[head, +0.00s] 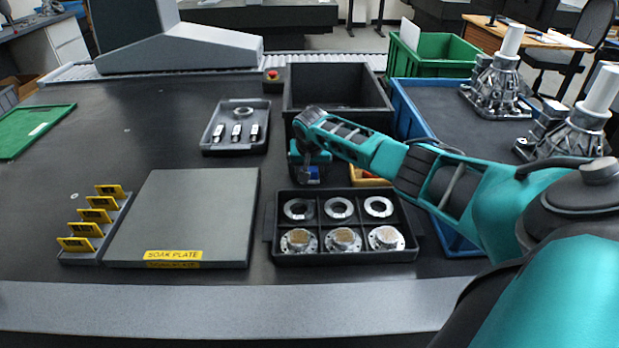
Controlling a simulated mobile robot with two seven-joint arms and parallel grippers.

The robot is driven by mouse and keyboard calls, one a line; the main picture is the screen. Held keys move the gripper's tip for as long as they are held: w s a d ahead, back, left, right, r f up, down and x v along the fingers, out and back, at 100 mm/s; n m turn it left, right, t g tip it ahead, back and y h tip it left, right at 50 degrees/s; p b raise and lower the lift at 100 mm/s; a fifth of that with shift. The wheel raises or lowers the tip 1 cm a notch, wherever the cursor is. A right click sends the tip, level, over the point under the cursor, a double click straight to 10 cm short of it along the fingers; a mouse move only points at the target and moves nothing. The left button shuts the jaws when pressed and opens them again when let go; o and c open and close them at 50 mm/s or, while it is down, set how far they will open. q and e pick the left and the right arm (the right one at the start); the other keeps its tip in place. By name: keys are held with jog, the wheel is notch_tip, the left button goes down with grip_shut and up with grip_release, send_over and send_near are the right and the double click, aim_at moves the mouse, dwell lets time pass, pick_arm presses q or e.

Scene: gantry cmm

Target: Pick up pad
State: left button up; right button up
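My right arm reaches in from the right, and its gripper (308,178) points down just behind the black compartment tray. A small blue block-like thing (313,173), possibly the pad, shows at the fingertips. I cannot tell whether the fingers hold it or only stand around it. A yellow tray (365,178) lies just right of the gripper, mostly hidden by my forearm and the black tray. My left gripper is not in view.
The black compartment tray (345,228) holds metal rings and flanged parts. Left are the soak plate (190,212) and a rack with yellow tags (115,225). Behind stand a grey tray (216,136), a black bin (335,80) and a blue-rimmed tray (440,110) with metal castings.

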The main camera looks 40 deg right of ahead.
aim_at(309, 168)
jog(key=shift+c, duration=1.2)
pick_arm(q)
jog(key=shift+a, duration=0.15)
pick_arm(e)
jog(key=c, duration=0.9)
jog(key=shift+r, duration=0.1)
jog(key=shift+r, duration=0.55)
pick_arm(q)
jog(key=p, duration=0.2)
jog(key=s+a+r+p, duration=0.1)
jog(key=p, duration=0.1)
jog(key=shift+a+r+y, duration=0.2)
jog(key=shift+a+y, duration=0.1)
pick_arm(e)
notch_tip(309, 168, up, 19)
jog(key=shift+f, duration=0.1)
